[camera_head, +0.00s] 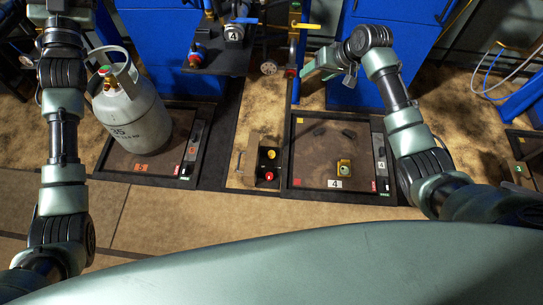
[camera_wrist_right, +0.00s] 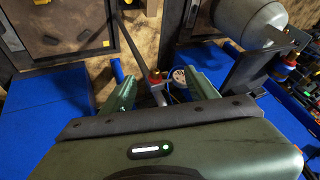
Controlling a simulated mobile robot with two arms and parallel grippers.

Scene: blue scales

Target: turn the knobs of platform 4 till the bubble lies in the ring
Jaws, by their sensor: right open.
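Platform 4 (camera_head: 310,172) is a dark-framed square with a brown top and a white "4" label, right of centre in the head view. Its corner also shows at the upper left of the wrist view (camera_wrist_right: 70,22). My left gripper is out of view.
A grey gas cylinder (camera_head: 137,125) stands on the left platform. A small box with red and yellow buttons (camera_head: 269,166) sits between the platforms.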

